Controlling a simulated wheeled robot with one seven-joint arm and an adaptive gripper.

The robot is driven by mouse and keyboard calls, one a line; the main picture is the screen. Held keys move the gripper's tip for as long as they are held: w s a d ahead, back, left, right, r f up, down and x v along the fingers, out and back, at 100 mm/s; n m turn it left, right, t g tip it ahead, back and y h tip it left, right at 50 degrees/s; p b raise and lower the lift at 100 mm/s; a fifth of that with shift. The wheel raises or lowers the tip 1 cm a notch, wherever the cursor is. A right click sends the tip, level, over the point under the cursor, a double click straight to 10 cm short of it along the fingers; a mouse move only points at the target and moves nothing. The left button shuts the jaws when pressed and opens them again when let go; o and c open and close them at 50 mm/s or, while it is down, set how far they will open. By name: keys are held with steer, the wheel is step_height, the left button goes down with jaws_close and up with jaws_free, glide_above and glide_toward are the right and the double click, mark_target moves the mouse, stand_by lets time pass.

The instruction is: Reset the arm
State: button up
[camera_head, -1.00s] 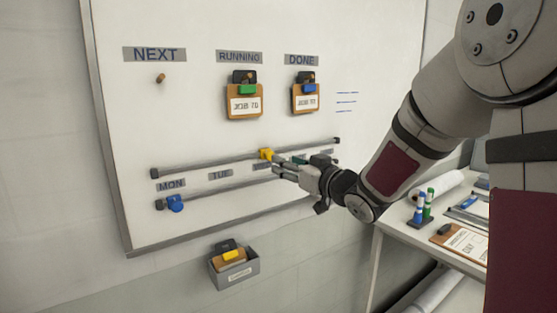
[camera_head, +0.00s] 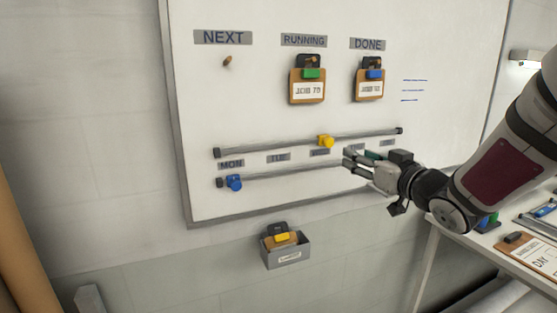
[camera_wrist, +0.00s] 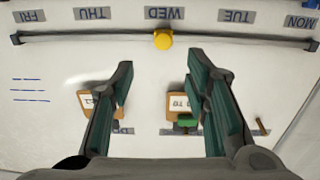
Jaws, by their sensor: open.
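My gripper (camera_head: 349,158) is at the end of my arm, in front of the whiteboard's lower right half in the head view. Its two fingers are apart and nothing is between them. The yellow slider (camera_head: 326,141) sits on the upper rail (camera_head: 270,147) above the WED label, just up and left of my fingertips and apart from them. In the wrist view the board is upside down. There my open fingers (camera_wrist: 160,65) frame bare board, with the yellow slider (camera_wrist: 163,39) beyond the tips.
A blue slider (camera_head: 234,183) is on the lower rail near MON. Clipboards hang under RUNNING (camera_head: 307,86) and DONE (camera_head: 370,85); the NEXT peg (camera_head: 227,62) is empty. A grey bin (camera_head: 286,254) holds a clipboard with a yellow clip. A table (camera_head: 480,240) stands at right.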

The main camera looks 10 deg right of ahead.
steer(key=s+a+f+m+g+h, duration=0.1)
steer(key=s+g, duration=0.5)
steer(key=s, duration=1)
steer(key=s+a+f+m+g+h, duration=0.2)
steer(key=s+a+f+g, duration=0.3)
steer(key=s, duration=1.1)
steer(key=shift+s+a+f+g+h, duration=0.2)
steer(key=shift+a+g+h, duration=0.25)
steer(key=shift+h, duration=0.35)
steer(key=shift+d, duration=0.15)
